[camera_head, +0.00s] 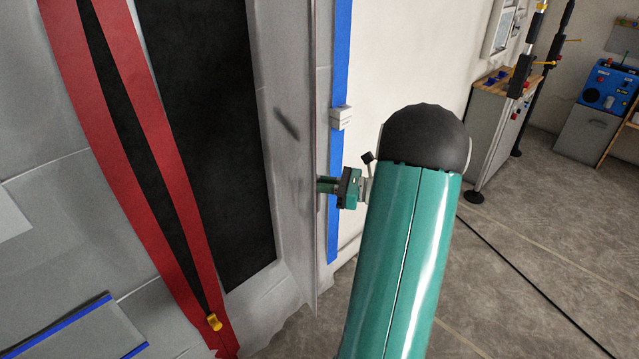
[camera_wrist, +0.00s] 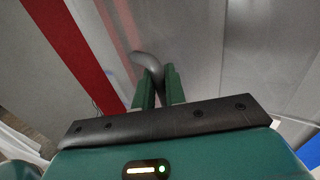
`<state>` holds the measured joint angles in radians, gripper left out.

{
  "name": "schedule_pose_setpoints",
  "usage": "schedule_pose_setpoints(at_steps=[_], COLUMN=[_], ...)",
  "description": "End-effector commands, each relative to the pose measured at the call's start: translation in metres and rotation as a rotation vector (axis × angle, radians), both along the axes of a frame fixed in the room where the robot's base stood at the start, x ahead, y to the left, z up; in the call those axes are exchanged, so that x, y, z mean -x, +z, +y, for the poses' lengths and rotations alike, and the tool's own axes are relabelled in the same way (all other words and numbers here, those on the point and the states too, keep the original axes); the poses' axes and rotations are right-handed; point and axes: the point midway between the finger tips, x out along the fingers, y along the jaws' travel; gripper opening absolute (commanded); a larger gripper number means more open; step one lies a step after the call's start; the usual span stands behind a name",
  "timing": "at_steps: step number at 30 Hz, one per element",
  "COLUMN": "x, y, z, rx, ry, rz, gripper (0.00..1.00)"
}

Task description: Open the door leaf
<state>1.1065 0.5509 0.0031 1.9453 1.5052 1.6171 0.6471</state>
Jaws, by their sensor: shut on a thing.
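The door leaf shows in the wrist view as a smooth grey panel (camera_wrist: 195,45) behind a curved grey handle (camera_wrist: 147,62). My gripper (camera_wrist: 158,88) has its two green fingers shut on this handle. In the head view my gripper (camera_head: 324,186) reaches left from my arm to the thin upright edge of a grey panel (camera_head: 298,150). The fingertips and handle are mostly hidden there. I cannot tell from the head view whether the leaf stands ajar.
A red band with a black zip-like strip (camera_head: 150,110) and a dark panel (camera_head: 205,120) lie left. A blue strip (camera_head: 341,60) with a white box (camera_head: 341,117) runs behind my gripper. A workbench (camera_head: 492,110) stands right. Grey floor (camera_head: 540,240) is open at lower right.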

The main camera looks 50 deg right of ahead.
Motion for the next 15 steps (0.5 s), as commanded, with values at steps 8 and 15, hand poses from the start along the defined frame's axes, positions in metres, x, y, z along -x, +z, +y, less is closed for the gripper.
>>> schedule_pose_setpoints(at_steps=[8,15], x=[-0.001,-0.001], y=[0.0007,0.0008], z=[0.0012,0.0007], rx=[0.0,0.0], ry=[-0.001,0.0], rz=[-0.001,-0.001], gripper=[0.0,0.24])
